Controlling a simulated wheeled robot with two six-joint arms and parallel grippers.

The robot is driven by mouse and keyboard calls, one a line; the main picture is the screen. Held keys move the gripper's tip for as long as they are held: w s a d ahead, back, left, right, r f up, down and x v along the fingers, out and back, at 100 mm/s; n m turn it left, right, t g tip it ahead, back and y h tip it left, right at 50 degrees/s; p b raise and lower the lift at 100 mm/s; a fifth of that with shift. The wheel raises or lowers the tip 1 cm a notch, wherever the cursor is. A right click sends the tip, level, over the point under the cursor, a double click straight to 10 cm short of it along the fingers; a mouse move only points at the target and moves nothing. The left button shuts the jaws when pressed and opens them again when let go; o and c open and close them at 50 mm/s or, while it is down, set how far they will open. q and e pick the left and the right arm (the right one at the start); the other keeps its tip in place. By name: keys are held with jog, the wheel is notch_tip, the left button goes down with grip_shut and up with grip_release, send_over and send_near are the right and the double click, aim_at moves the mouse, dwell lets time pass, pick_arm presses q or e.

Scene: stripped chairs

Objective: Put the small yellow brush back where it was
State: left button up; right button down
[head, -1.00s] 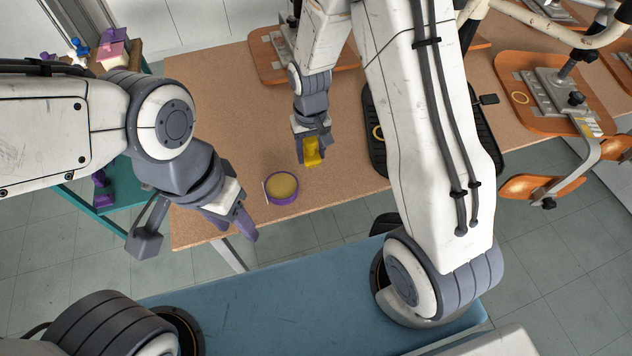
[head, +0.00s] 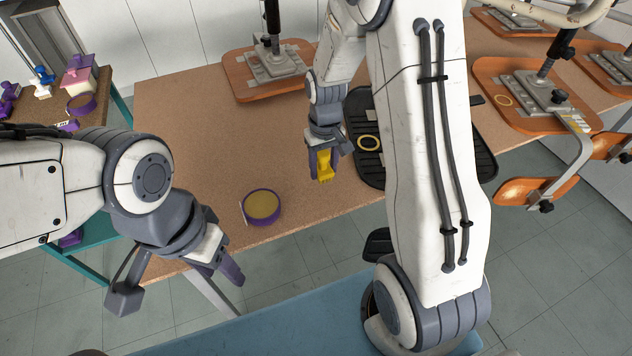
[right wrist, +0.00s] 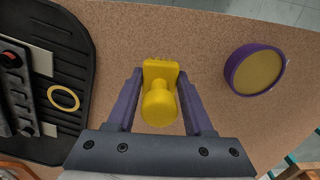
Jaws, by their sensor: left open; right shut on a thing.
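The small yellow brush (head: 325,166) is in my right gripper (head: 325,160), whose two fingers are shut on it from both sides. In the right wrist view the brush (right wrist: 160,95) shows its rounded handle towards the camera and a flat block beyond. I cannot tell whether it touches the table. My left gripper (head: 222,262) is open and empty at the table's front edge, to the left of the brush.
A round purple dish with a tan inside (head: 262,206) lies on the brown table (head: 200,130), left of the brush. Orange chair boards (head: 240,85) with metal brackets lie around. Purple and pink items stand at the far left.

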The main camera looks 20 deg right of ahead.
aim_at(316, 193)
jog(key=shift+a+f, duration=0.3)
jog(key=shift+a, duration=0.2)
jog(key=shift+a+f, duration=0.3)
jog(key=shift+a, duration=0.2)
notch_tip(316, 193, down, 4)
jog(key=shift+f, duration=0.1)
jog(key=shift+f, duration=0.15)
jog(key=shift+c, duration=1.4)
grip_release()
jog(key=shift+r, duration=0.2)
